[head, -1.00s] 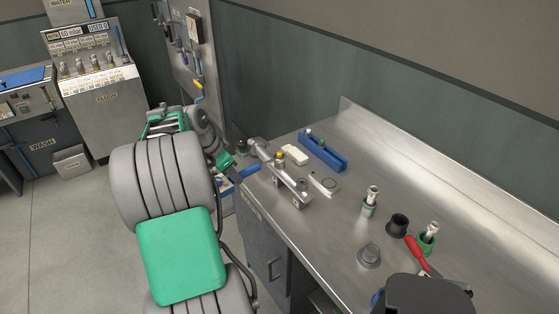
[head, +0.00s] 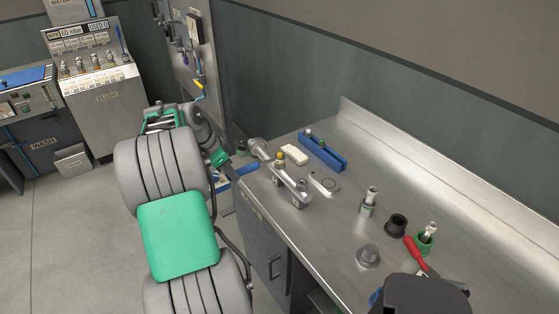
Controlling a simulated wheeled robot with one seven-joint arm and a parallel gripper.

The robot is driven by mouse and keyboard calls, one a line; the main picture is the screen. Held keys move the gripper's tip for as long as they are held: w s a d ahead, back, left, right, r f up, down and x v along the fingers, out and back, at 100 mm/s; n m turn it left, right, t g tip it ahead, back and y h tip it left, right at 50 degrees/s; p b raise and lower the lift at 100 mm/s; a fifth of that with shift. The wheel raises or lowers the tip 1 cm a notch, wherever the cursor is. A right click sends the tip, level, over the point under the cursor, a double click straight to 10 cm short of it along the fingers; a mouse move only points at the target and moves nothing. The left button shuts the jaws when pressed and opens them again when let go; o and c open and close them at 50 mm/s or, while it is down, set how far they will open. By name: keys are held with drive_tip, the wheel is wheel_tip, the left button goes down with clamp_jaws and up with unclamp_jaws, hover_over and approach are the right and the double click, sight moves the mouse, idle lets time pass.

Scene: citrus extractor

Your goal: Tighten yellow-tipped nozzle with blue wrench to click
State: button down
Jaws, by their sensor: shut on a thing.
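The yellow-tipped nozzle (head: 280,157) stands upright on a metal fixture (head: 291,183) near the left end of the steel bench. The blue wrench (head: 246,169) shows as a short blue length at the bench's left edge, just left of the fixture. My gripper (head: 227,174) is small and partly hidden behind my arm. It is shut on the blue wrench at the handle side. The wrench's head is too small to make out, so I cannot tell whether it sits around the nozzle.
A blue rack (head: 322,152), a white block (head: 295,155) and a white tool with a ring (head: 324,183) lie behind the fixture.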

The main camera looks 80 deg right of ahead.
drive_tip(key=shift+w+d+m+g+y+p, duration=0.2)
drive_tip(key=shift+w+d+m+p, duration=0.65)
drive_tip(key=shift+p, duration=0.4)
drive_tip(key=shift+w+d+m+g+y+p, duration=0.1)
drive_tip(key=shift+w+d+m+g+p, duration=0.1)
drive_tip(key=shift+w+d+m+p, duration=0.7)
idle(1.3)
drive_tip(key=shift+s+a+n+t+b, duration=0.4)
drive_tip(key=shift+s+a+n+b, duration=1.25)
drive_tip(key=shift+b, duration=1.1)
idle(1.8)
